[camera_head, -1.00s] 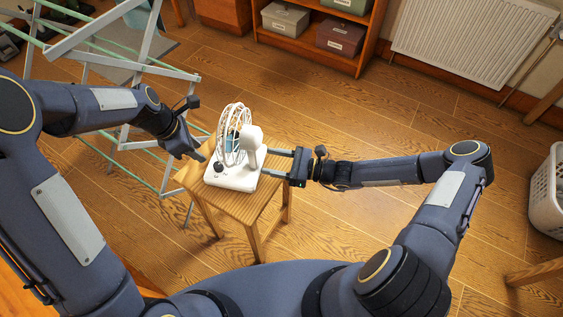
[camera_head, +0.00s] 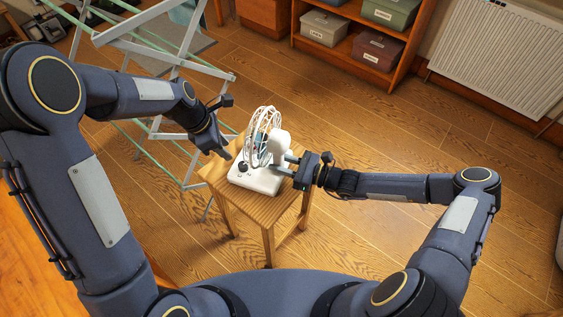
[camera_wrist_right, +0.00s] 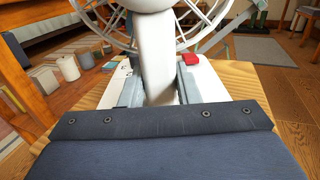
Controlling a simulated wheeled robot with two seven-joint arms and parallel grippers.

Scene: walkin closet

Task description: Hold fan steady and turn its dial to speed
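The white fan (camera_head: 280,142) stands upright on a small wooden stool (camera_head: 268,208). Its wire cage faces left in the head view, and a dark dial (camera_head: 243,167) sits on its base (camera_head: 258,181). My right gripper (camera_head: 286,164) reaches in from the right. In the right wrist view its two fingers (camera_wrist_right: 160,92) flank the fan's neck (camera_wrist_right: 158,60) closely on both sides and appear to be closed on it. My left gripper (camera_head: 226,153) points down beside the dial, just to its left and apart from it; its finger gap cannot be made out.
A folding drying rack (camera_head: 172,75) stands behind my left arm. A wooden shelf (camera_head: 345,55) with storage boxes and a white radiator (camera_head: 500,55) line the back. The stool top has little bare room around the fan. The floor to the right is open.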

